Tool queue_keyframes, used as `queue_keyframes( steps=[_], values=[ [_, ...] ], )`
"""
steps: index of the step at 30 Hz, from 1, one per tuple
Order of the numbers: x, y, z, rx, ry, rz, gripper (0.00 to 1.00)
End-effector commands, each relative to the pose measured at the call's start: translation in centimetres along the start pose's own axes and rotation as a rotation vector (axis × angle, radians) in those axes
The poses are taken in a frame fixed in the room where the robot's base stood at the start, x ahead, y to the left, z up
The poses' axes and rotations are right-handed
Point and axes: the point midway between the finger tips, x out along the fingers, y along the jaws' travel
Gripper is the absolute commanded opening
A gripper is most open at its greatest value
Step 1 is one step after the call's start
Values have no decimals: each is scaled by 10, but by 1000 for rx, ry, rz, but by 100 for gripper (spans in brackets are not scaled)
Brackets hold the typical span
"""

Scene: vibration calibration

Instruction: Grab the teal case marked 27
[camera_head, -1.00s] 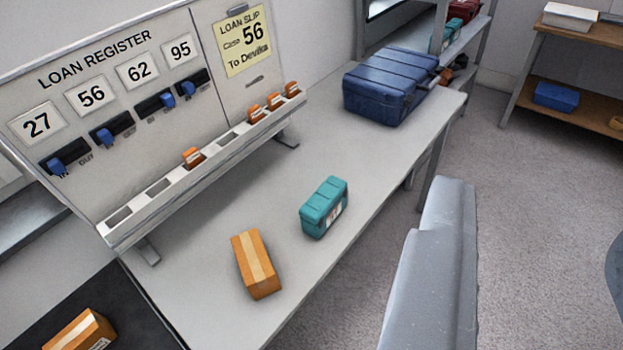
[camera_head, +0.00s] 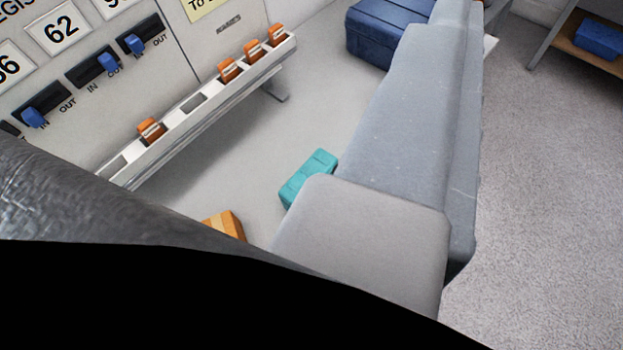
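The teal case (camera_head: 309,175) sits on the light grey table (camera_head: 330,110), towards its front edge. Its lower right part is hidden behind my grey arm link, and no number shows on it. My gripper's fingers do not show. My arm links cover the right middle of the view, and a dark part of my own body fills the bottom.
The register board (camera_head: 165,85) with blue sliders and a rail (camera_head: 200,112) of orange tags stands behind. A blue case (camera_head: 385,32) lies at the back. Floor (camera_head: 545,190) is clear at right.

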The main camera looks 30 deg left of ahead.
Motion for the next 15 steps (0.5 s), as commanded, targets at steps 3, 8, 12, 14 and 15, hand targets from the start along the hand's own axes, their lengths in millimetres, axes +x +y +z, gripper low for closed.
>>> queue_keyframes(
  steps=[3,8,12,14,15],
  values=[
    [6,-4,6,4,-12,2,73],
    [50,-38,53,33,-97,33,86],
    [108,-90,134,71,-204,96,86],
    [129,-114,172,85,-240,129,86],
    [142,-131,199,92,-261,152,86]
  ],
)
